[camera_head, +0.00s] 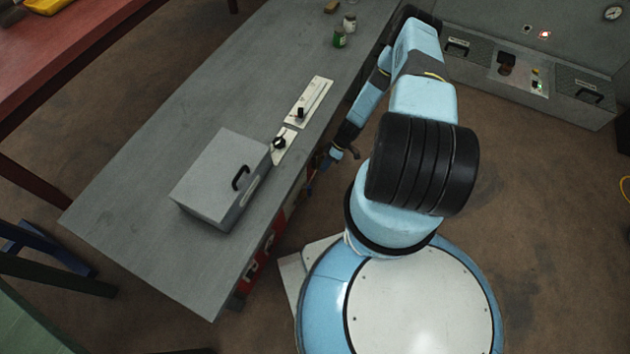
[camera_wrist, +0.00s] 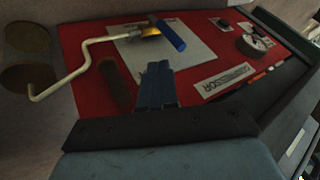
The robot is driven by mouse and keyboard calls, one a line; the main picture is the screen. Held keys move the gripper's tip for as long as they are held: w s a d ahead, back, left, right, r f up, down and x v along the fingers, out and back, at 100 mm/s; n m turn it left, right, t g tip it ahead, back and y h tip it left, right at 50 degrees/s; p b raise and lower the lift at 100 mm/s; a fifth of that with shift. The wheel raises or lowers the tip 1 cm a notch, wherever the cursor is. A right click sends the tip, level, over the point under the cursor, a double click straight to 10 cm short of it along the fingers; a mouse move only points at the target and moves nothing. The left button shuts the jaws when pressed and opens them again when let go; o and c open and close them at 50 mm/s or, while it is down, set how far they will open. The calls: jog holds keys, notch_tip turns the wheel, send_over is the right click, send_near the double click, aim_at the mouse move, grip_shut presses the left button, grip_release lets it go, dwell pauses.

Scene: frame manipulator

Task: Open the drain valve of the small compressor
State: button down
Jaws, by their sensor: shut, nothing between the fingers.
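The compressor panel is red (camera_wrist: 85,45) and carries a "COMPRESSOR" label (camera_wrist: 224,79). A valve with a blue handle (camera_wrist: 171,36) and a brass body (camera_wrist: 150,32) sits over a pale plate (camera_wrist: 190,62) on it. A bent cream rod or pipe (camera_wrist: 75,72) runs left from the valve. My gripper (camera_wrist: 158,68) is shut and empty, its tips just below the blue handle in the wrist view, seemingly apart from it. In the head view my gripper (camera_head: 324,165) is beside the bench's right edge, and red parts (camera_head: 268,243) show under that edge.
A round gauge (camera_wrist: 254,42) is at the panel's right. The grey bench (camera_head: 150,180) holds a grey box with a black handle (camera_head: 215,180), white plates with black knobs (camera_head: 312,100) and small jars (camera_head: 340,38). Floor at the right (camera_head: 535,200) is clear.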

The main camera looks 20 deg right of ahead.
aim_at(309, 193)
jog(key=x, duration=1)
jog(key=shift+a, duration=0.25)
